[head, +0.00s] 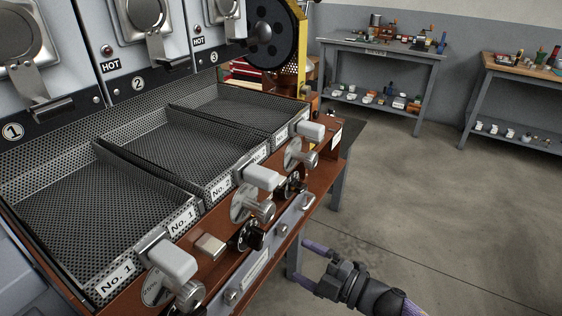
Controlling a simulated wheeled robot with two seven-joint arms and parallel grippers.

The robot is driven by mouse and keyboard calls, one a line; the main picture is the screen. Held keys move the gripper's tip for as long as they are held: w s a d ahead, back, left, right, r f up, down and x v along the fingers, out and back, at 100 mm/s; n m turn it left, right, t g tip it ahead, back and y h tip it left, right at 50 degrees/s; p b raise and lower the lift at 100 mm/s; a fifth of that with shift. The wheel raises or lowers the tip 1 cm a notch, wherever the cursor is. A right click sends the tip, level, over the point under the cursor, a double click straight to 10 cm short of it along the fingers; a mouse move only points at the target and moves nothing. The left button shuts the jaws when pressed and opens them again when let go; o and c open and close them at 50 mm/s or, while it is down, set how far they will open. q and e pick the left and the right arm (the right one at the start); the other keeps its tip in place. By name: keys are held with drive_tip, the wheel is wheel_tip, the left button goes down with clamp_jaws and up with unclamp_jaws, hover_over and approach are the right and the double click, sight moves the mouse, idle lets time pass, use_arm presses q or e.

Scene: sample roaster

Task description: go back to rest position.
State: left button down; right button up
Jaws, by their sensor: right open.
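My right gripper (304,262) is at the bottom, right of centre, in the head view. It is open and empty, with its two purple-tipped fingers apart. It hangs over the grey floor, just right of the sample roaster's front edge, and does not appear to touch anything. The sample roaster (272,226) fills the left side, with a brown front panel. My left gripper does not show.
Perforated cooling trays (95,222) labelled No. 1 and No. 2 lie empty. White handles (262,177), round metal knobs and black dials stick out along the front. Two workbenches (385,52) with small goods stand at the back right. The floor (430,200) between is clear.

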drive_tip(key=s+d+f+m+g+h, duration=0.1)
drive_tip(key=s+d+f+m+h, duration=0.25)
drive_tip(key=s+f+m, duration=0.35)
drive_tip(key=s+d+f+m+g+h, duration=0.1)
drive_tip(key=s+d+f+m+h, duration=0.3)
drive_tip(key=f, duration=0.6)
drive_tip(key=s+d+f+m+g+h, duration=0.1)
drive_tip(key=s+d+f+m+h, duration=0.25)
drive_tip(key=s+f+h, duration=0.35)
drive_tip(key=s+f+m+g, duration=0.3)
drive_tip(key=s+g, duration=0.1)
drive_tip(key=s, duration=0.8)
drive_tip(key=s+f+m+g, duration=0.3)
drive_tip(key=s+f+g, duration=0.1)
drive_tip(key=s, duration=0.8)
drive_tip(key=shift+s+d+f, duration=0.15)
drive_tip(key=shift+s+f, duration=0.1)
drive_tip(key=shift+s, duration=0.05)
drive_tip(key=shift+w, duration=0.1)
